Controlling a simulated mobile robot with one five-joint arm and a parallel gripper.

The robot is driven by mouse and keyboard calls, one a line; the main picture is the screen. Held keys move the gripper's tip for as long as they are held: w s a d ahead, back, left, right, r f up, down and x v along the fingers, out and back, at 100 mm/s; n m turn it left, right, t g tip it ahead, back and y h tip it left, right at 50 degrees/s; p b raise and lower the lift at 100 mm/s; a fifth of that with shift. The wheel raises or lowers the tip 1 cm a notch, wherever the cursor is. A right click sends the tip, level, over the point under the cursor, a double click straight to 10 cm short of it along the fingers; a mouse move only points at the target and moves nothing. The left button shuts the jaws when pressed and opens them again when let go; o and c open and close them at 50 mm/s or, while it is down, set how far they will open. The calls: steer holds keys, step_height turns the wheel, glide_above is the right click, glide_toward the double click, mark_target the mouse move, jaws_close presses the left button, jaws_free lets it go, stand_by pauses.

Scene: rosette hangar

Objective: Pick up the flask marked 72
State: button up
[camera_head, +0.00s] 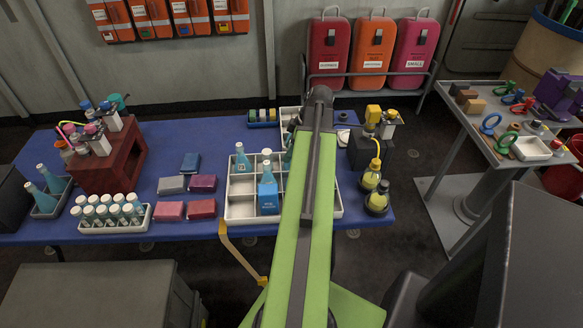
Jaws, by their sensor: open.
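No mark reading 72 is legible on any flask. A pale blue flask (241,161) stands in the white divided tray (239,188) on the blue table. Another flask (267,173) stands in the tray behind a blue labelled box (268,199). A further flask (288,158) is partly hidden by my green arm. Two more blue flasks, one in front (42,199) and one behind it (51,181), stand in a grey tray at the table's left. My arm reaches forward over the tray's right side. My gripper cannot be made out beyond the arm's dark end joint.
A white rack of several small bottles (109,213), coloured blocks (187,209) and a dark red stand (117,160) are on the left of the blue table (170,236). Yellow bottles (372,174) stand on the right. A grey side table (482,119) is cluttered.

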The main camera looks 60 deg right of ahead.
steer(key=shift+r, duration=0.1)
jaws_close()
stand_by(1.2)
